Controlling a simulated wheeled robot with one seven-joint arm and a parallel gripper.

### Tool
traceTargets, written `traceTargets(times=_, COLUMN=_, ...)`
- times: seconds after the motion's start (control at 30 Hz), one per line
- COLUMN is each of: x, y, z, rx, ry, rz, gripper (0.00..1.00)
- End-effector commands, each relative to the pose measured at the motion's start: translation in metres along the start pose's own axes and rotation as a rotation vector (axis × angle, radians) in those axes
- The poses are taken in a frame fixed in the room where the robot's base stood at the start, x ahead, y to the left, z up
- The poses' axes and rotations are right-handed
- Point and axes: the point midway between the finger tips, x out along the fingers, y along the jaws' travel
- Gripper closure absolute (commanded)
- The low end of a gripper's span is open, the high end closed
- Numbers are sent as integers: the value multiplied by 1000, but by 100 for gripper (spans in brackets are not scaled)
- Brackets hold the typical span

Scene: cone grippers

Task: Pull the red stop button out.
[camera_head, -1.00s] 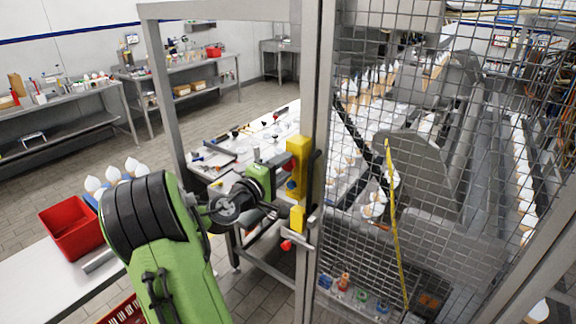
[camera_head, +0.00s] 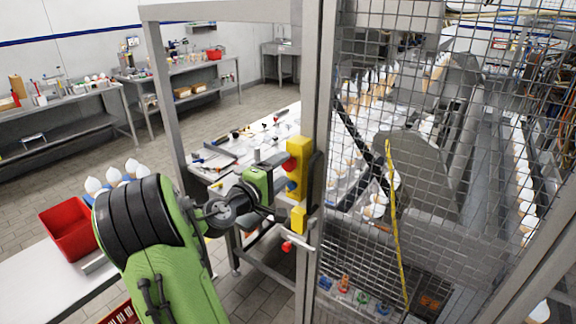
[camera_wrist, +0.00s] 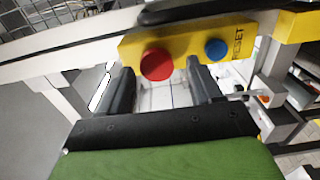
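The red stop button (camera_head: 289,165) sits on a yellow box (camera_head: 297,145) fixed to the grey fence post. In the wrist view the round red button (camera_wrist: 157,64) shows whole on the yellow box (camera_wrist: 185,42), with a blue button (camera_wrist: 217,50) to its right. My gripper (camera_head: 281,186) is in front of the box, and in the wrist view my gripper (camera_wrist: 161,72) is open. Its two dark fingers lie left and right of the red button in the picture, with visible gaps. I cannot tell the button's depth relative to the fingertips.
Below the box are a yellow latch part (camera_head: 298,218) and a handle with a red knob (camera_head: 287,246). A wire mesh gate (camera_head: 420,215) closes off the right side. A red bin (camera_head: 70,228) stands on the table at the left.

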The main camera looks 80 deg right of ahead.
Motion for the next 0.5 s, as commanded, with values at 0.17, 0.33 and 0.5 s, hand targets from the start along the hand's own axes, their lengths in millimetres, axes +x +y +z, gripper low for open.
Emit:
traceTargets(times=0.17, x=1, y=2, z=1, rx=1, ry=-2, rz=4, gripper=36)
traceTargets(times=0.33, x=1, y=3, z=1, rx=2, ry=-2, rz=7, gripper=36)
traceTargets(times=0.5, x=1, y=3, z=1, rx=3, ry=-2, rz=8, gripper=36)
